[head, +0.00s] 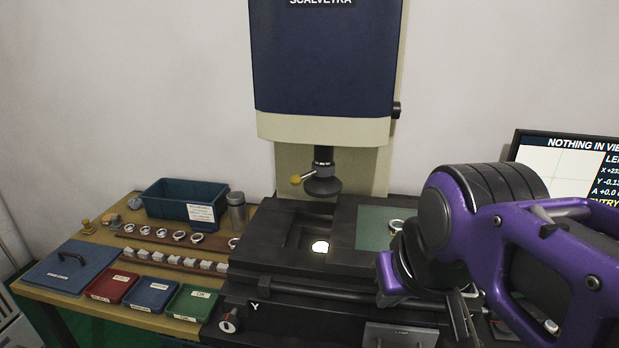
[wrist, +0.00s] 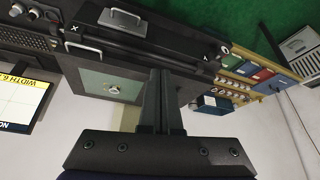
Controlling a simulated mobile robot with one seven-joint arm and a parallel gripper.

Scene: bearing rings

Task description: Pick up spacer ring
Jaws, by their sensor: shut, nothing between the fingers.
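A small metal ring (head: 395,226) lies on the green pad (head: 372,228) at the right of the machine's stage. It also shows in the wrist view (wrist: 113,89), left of my fingers. More rings (head: 179,236) stand in a row on a brown rack (head: 128,236) on the wooden table. I cannot tell from looks which ring is the spacer ring. My gripper (head: 463,325) is in front of the stage at the right, pointing down, apart from every ring. In the wrist view my gripper's fingers (wrist: 160,75) are together with nothing between them.
The measuring machine's lens (head: 322,182) hangs over a lit window (head: 320,246) in the black stage (head: 270,250). Red, blue and green trays (head: 192,302), a blue lidded box (head: 72,266), a blue bin (head: 185,198) and a metal cylinder (head: 237,212) crowd the table. A monitor (head: 575,165) stands at right.

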